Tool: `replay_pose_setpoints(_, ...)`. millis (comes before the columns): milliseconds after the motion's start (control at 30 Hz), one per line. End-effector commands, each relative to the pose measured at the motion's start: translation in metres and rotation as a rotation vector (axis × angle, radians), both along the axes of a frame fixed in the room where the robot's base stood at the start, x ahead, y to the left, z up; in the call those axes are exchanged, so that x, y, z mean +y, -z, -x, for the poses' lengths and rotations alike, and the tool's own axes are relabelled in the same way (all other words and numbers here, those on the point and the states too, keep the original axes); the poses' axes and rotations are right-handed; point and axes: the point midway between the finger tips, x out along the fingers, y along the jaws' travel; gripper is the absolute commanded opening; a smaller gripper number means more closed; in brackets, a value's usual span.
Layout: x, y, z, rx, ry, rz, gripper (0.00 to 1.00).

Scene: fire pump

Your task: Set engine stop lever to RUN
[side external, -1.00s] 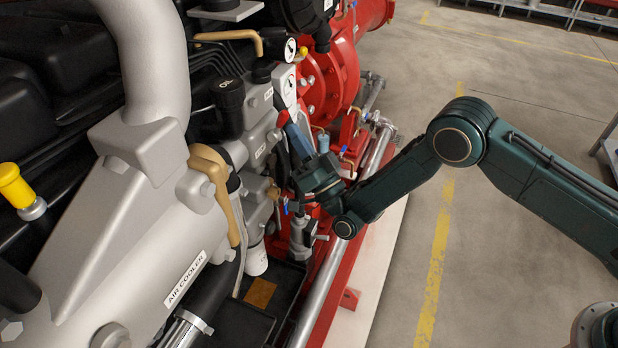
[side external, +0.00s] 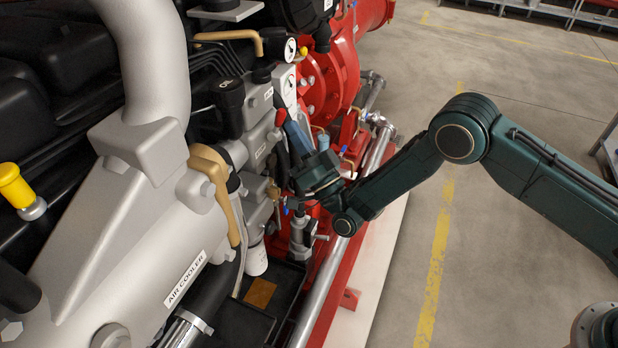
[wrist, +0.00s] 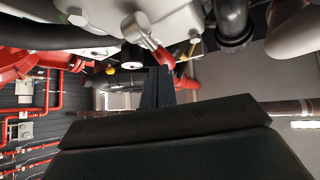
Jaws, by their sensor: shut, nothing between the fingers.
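A lever with a round silver hub and a red arm (wrist: 160,48) shows at the top middle of the wrist view. Its red grip (wrist: 185,82) extends down and to the right, beside my fingers. I take it to be the engine stop lever, but no RUN marking is readable. In the side view a small red part (side external: 281,117), likely this lever, shows at the engine's side by my fingertips. My gripper (side external: 289,122) is shut and empty, with its blue-grey fingers pointing up toward it. The fingers also show in the wrist view (wrist: 158,74). Whether they touch the lever is unclear.
The grey engine block and air cooler (side external: 130,235) stand on the left. Red pump piping (side external: 320,80) lies behind my gripper. A silver pipe (side external: 330,285) runs along the red base frame.

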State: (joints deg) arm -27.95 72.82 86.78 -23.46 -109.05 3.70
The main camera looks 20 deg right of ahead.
Motion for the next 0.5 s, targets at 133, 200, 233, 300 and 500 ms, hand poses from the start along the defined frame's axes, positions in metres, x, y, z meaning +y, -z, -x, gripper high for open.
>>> replay_pose_setpoints(133,-0.0001,0.0002,0.0001,0.0,0.0,0.0,0.0)
replay_pose_setpoints(200,0.0,0.0005,0.0,0.0,0.0,0.0,0.0)
replay_pose_setpoints(233,-0.0001,0.0007,0.0001,0.0,0.0,0.0,0.0)
replay_pose_setpoints(300,-0.0003,0.0018,0.0001,0.001,0.0,0.001,0.0)
replay_pose_setpoints(500,-0.0017,0.0089,0.0005,0.001,0.001,0.001,0.0)
